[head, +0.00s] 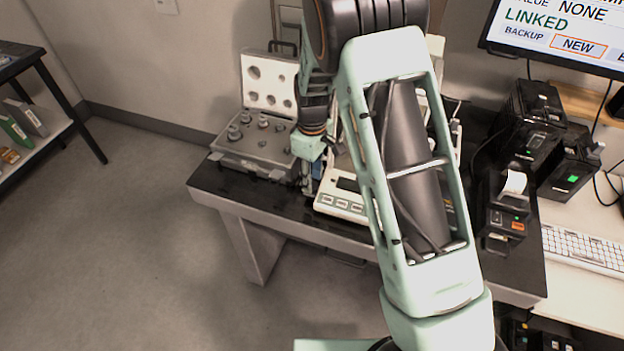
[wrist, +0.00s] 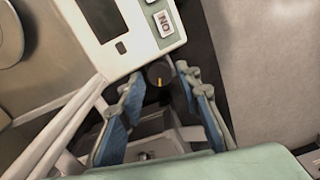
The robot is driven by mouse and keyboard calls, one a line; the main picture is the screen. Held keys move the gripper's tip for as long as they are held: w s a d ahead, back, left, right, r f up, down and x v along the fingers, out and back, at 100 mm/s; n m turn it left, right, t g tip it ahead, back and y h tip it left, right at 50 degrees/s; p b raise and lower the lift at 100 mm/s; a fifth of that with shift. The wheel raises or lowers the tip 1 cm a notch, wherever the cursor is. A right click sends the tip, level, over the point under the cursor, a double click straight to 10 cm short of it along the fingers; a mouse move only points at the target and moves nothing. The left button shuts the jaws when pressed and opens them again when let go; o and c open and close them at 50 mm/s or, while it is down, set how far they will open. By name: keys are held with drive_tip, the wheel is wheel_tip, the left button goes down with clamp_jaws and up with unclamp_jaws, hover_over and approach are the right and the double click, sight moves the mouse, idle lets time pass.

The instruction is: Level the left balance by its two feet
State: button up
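The left balance (head: 342,203) is a white instrument with a dark display and front keys, standing on the dark weighing table; my arm hides much of it. In the wrist view its corner (wrist: 110,58) fills the upper left, with a dark screen and a key. A round black foot knob (wrist: 159,74) with a yellow mark sits at that corner. My gripper (wrist: 158,80) is open, its two blue-padded fingers apart on either side of the knob; I cannot tell whether either touches it. In the head view my gripper (head: 309,180) is at the balance's left front corner. The other foot is hidden.
An open weight case (head: 255,157) with several metal weights stands close to the left of my gripper. The dark table (head: 225,190) has a narrow bare front edge. Black devices (head: 535,130), a printer (head: 507,205) and a monitor (head: 565,32) are at right. The floor at left is clear.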

drive_tip(key=shift+f, duration=0.9)
drive_tip(key=shift+c, duration=0.3)
clamp_jaws()
drive_tip(key=shift+w+f+n+b, duration=0.1)
drive_tip(key=shift+f+n+b, duration=0.1)
drive_tip(key=shift+n+b, duration=0.35)
drive_tip(key=shift+r+n+b, duration=0.15)
drive_tip(key=shift+n+b, duration=0.1)
drive_tip(key=shift+b, duration=0.2)
drive_tip(key=shift+r, duration=0.1)
drive_tip(key=shift+o, duration=0.3)
unclamp_jaws()
